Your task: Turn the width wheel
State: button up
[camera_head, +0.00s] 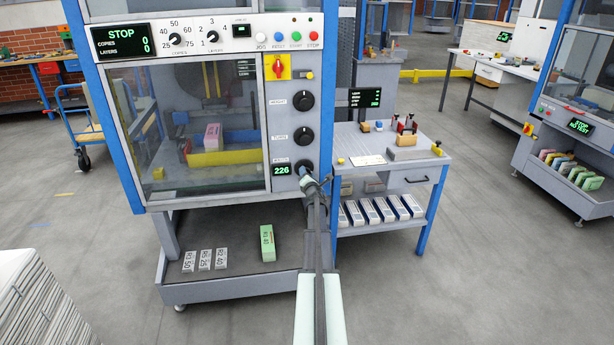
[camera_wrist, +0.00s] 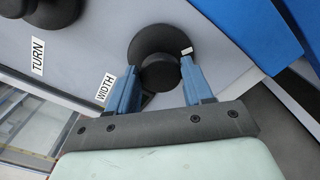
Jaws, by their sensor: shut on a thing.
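The width wheel is a black round knob, the lowest of three on the machine's grey panel. In the wrist view the width wheel (camera_wrist: 160,50) sits above a "WIDTH" label (camera_wrist: 105,88). My gripper (camera_wrist: 158,75) has its two blue fingers on either side of the wheel's raised hub, shut on it. In the head view my gripper (camera_head: 312,180) reaches up to the panel and covers part of the wheel. The small display (camera_head: 281,170) left of it reads 226.
Two more black knobs, the upper (camera_head: 304,102) and the turn knob (camera_head: 303,136), sit above. A yellow and red switch (camera_head: 277,67) is higher. A side table (camera_head: 380,165) stands close at right. A lower shelf (camera_head: 215,284) holds a green block (camera_head: 268,243).

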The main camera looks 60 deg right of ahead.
jog(key=shift+f+m, duration=0.15)
jog(key=shift+m, duration=3.7)
jog(key=shift+f+m, duration=0.15)
jog(key=shift+m, duration=3.7)
jog(key=o, duration=1)
jog(key=shift+s+a, duration=0.1)
jog(key=v, duration=1.3)
jog(key=shift+s+a, duration=0.2)
